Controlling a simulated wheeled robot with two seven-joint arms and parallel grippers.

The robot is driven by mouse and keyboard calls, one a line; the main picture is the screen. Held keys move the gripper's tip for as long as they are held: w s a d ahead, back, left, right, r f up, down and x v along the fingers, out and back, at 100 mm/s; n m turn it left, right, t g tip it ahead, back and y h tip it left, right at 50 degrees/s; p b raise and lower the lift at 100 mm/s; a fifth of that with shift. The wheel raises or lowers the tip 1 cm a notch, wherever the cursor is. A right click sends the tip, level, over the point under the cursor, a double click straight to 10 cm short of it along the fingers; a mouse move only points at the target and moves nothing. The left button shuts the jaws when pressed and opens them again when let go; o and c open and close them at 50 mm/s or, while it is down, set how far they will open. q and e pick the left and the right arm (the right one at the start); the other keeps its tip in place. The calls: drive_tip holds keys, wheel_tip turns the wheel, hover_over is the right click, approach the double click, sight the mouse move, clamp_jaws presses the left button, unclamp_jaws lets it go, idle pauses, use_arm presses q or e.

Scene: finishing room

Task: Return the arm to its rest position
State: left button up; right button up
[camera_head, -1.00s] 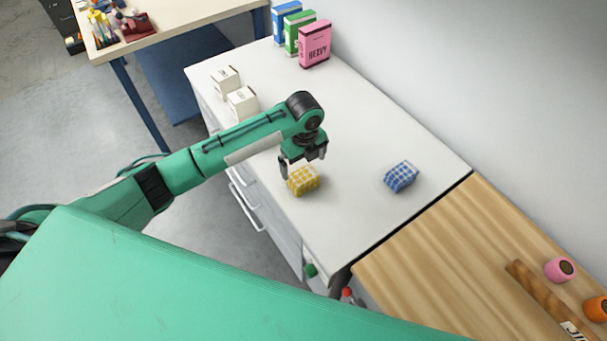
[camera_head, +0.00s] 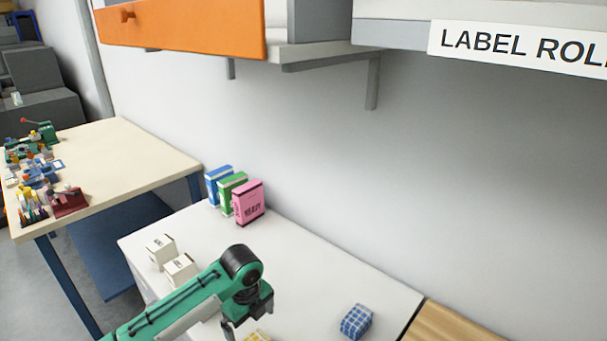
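My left arm comes in from the lower left over the white counter (camera_head: 300,262). My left gripper (camera_head: 249,318) points down near the bottom edge, its two fingers apart. A yellow checked block (camera_head: 257,336) shows just below the fingers, mostly cut off by the frame edge. I cannot tell whether the fingers touch it. My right gripper is not in view.
A blue checked block (camera_head: 356,321) lies to the right on the counter. Two white boxes (camera_head: 161,250) (camera_head: 181,269) stand close beside the arm. Blue, green and pink boxes (camera_head: 249,203) stand by the wall. An orange cabinet (camera_head: 190,30) and labelled shelf (camera_head: 520,44) hang above.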

use_arm(q)
drive_tip(key=s+d+f+n+h, duration=0.1)
drive_tip(key=s+n, duration=0.2)
drive_tip(key=s, duration=0.2)
drive_tip(key=s+d+f+n+t+h, duration=0.1)
drive_tip(key=s+d+f+n, duration=0.1)
drive_tip(key=s+n, duration=0.2)
drive_tip(key=s+d+f+n, duration=0.1)
drive_tip(key=s+f+n, duration=0.1)
drive_tip(key=s, duration=0.3)
drive_tip(key=shift+s+d+f+n+t+h, duration=0.25)
drive_tip(key=shift+s+n+t+h, duration=0.15)
drive_tip(key=shift+n, duration=0.3)
drive_tip(key=s+a+r+n+t+y, duration=0.1)
drive_tip(key=s+a+n+t+y, duration=0.15)
drive_tip(key=s+a+n, duration=1)
wheel_tip(320, 180, down, 29)
drive_tip(key=s+d+g, duration=0.2)
drive_tip(key=s+a+f, duration=0.2)
drive_tip(key=s+f, duration=0.7)
drive_tip(key=f, duration=0.2)
drive_tip(key=s+a+f+g, duration=0.1)
drive_tip(key=s+a+f, duration=0.1)
drive_tip(key=s+f, duration=0.8)
drive_tip(key=shift+s+f, duration=0.3)
drive_tip(key=shift+f, duration=0.05)
